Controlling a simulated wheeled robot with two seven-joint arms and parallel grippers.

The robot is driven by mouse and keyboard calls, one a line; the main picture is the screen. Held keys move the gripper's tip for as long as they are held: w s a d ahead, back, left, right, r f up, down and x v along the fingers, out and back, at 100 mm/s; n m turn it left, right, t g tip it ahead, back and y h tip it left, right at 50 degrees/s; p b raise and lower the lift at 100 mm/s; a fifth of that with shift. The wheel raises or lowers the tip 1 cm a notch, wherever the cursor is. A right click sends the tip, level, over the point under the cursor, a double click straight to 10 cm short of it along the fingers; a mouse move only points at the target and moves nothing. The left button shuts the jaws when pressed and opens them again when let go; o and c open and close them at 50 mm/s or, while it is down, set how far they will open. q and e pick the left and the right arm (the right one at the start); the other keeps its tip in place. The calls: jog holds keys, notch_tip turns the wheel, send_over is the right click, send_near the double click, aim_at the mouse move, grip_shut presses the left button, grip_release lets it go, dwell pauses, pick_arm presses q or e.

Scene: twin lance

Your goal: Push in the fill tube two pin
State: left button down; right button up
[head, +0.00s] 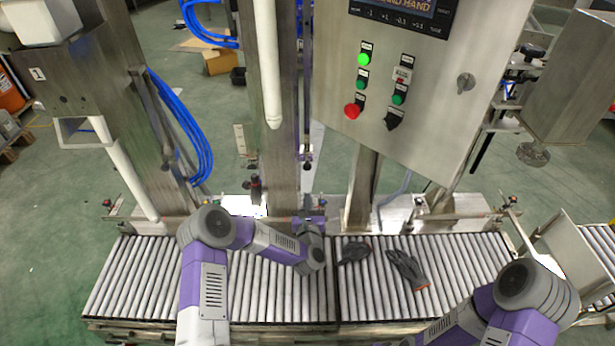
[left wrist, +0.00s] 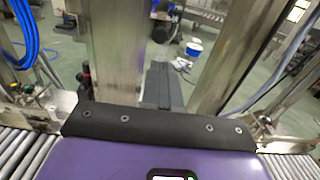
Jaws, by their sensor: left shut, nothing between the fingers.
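A white fill tube (head: 268,65) hangs down in front of the middle steel column; I take it for fill tube two. A second white tube (head: 130,180) slants at the left, under a box marked 1. I cannot make out the pin for certain in either view. My left gripper (head: 308,222) is low by the foot of the middle column, beyond the rollers, and its fingertips are unclear in the head view. In the left wrist view its dark fingers (left wrist: 162,85) are together and empty, beside a steel column (left wrist: 112,50). My right gripper is out of sight.
A roller conveyor (head: 130,285) runs across the front, with dark gloves (head: 408,268) on its right part. A control box (head: 425,90) with buttons hangs at the upper right. Blue hoses (head: 190,130) hang at the left. Steel posts and brackets stand close around the left gripper.

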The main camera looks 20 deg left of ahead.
aim_at(307, 168)
pick_arm(q)
jog(key=b+x, duration=0.2)
jog(key=x, duration=0.9)
jog(key=shift+w, duration=0.3)
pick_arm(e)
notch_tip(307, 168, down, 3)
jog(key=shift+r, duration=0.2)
pick_arm(q)
jog(key=shift+a, duration=0.15)
